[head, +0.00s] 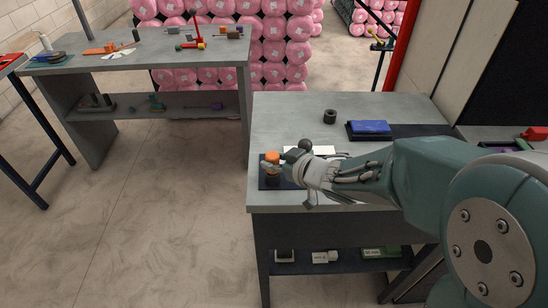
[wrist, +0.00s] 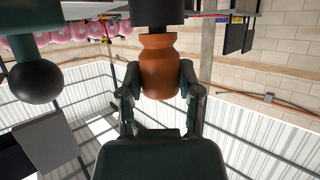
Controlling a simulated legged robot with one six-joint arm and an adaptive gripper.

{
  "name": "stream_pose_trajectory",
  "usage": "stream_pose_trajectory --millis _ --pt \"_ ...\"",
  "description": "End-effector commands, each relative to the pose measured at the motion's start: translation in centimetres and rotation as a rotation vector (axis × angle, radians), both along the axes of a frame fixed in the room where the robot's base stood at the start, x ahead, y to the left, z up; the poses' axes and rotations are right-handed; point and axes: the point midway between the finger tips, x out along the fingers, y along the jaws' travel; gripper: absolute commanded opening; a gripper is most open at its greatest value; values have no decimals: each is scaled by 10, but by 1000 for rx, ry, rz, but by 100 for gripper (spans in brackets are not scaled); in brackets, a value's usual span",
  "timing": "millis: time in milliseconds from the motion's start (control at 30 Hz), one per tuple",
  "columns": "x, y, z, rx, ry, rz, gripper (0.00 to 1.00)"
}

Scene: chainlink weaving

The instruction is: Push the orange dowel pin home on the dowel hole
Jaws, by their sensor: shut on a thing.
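The orange dowel pin (head: 272,157) is upright near the left front edge of the grey bench. My gripper (head: 277,164) comes in from the right and is shut on it. In the wrist view, the two fingers of my gripper (wrist: 160,80) hold the waisted orange pin (wrist: 159,62) from both sides. A dark round block (head: 271,179) is directly below the pin, and it shows at the top of the wrist view (wrist: 156,12). The pin's end appears to meet this block. The dowel hole itself is hidden, so I cannot tell how deep the pin is.
A dark mat (head: 265,184) lies under the block. A dark ball (wrist: 36,82) is beside my gripper. A black ring (head: 330,116) and a blue box (head: 370,127) stand farther back on the bench (head: 285,108). The bench's left rear is clear.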

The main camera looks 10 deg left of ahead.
Motion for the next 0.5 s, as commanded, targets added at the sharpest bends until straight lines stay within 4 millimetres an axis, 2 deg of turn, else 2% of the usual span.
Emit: stream_pose_trajectory --millis 200,233,300,500 --pt "0 0 -5 -1 1 -1 0" --pt "0 0 -5 0 0 -1 58" --pt "0 0 -5 0 0 -1 85" --pt "0 0 -5 0 0 -1 85"
